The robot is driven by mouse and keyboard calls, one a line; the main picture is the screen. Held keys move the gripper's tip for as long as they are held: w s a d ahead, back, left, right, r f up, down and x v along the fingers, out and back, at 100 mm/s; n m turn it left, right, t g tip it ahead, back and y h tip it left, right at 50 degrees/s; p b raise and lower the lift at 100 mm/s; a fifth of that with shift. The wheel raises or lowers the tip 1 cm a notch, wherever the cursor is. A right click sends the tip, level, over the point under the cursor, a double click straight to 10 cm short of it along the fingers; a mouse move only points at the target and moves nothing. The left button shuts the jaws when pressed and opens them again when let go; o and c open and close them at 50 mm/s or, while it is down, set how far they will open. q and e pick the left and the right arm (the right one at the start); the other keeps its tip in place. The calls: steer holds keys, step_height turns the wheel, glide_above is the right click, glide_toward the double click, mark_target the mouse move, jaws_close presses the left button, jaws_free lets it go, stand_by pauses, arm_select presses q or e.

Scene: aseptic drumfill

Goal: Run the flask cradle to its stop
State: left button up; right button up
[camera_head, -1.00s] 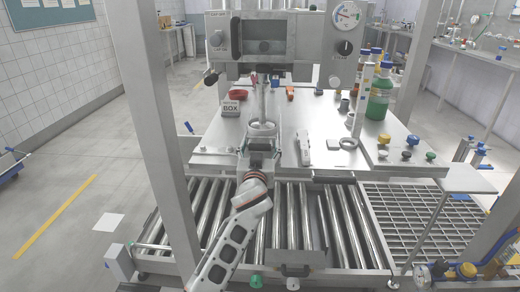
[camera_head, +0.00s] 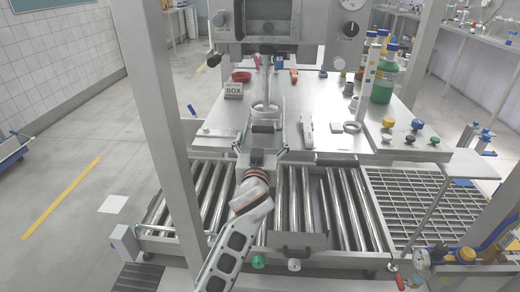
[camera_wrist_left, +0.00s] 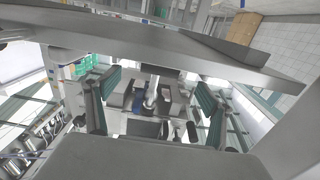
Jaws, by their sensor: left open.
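The part that looks like the flask cradle is a pale ring-shaped holder (camera_head: 265,108) in the middle of the steel bench top. It sits below a vertical nozzle or rod, with a dark crossbar (camera_head: 263,127) at its near side. My left gripper (camera_head: 257,157) is at the bench's near edge, just short of the crossbar and apparently apart from it. It is open, and its two greenish fingers stand wide apart in the left wrist view (camera_wrist_left: 158,98), with nothing held between them. Any contact at the fingertips is hard to tell. My right gripper is in neither view.
A steel upright (camera_head: 168,120) stands left of my arm. The control panel (camera_head: 268,22) hangs above the bench. A labelled box (camera_head: 234,90), a white handheld tool (camera_head: 308,130) and a green bottle (camera_head: 383,82) stand around. Rollers (camera_head: 345,205) lie below the near edge.

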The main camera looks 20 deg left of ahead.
arm_select(q)
steer(key=v, duration=0.5)
steer(key=shift+s, duration=0.4)
